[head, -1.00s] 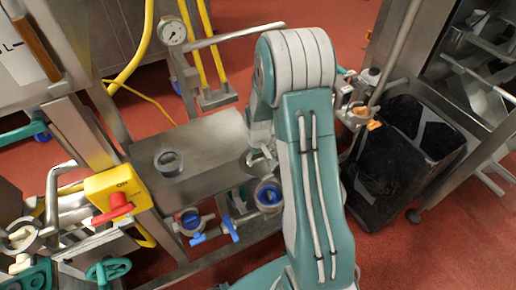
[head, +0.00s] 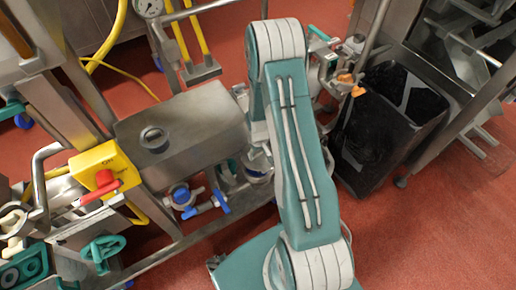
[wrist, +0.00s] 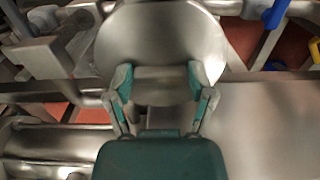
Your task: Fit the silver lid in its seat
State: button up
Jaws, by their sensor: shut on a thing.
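The silver lid (wrist: 160,40) is a broad, round, smooth metal disc in the wrist view. My gripper (wrist: 160,84) is shut on its near part, with one finger on each side. In the head view my arm covers most of the gripper, and I cannot pick out the lid there. I cannot tell whether this is the lid's seat. The lid appears apart from that opening.
A blue-handled valve (head: 186,198) sits below the box's front edge. A yellow switch box with a red knob (head: 104,172) is at the left. A black bin (head: 380,130) stands right of my arm. Red floor (head: 420,235) is open at the lower right.

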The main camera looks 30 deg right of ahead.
jog(key=shift+d+f, duration=0.1)
jog(key=shift+f, duration=2.35)
jog(key=shift+f, duration=0.5)
jog(key=o, duration=0.9)
jog(key=shift+c, duration=0.2)
jog(key=shift+r, duration=3.5)
jog(key=shift+r, duration=0.1)
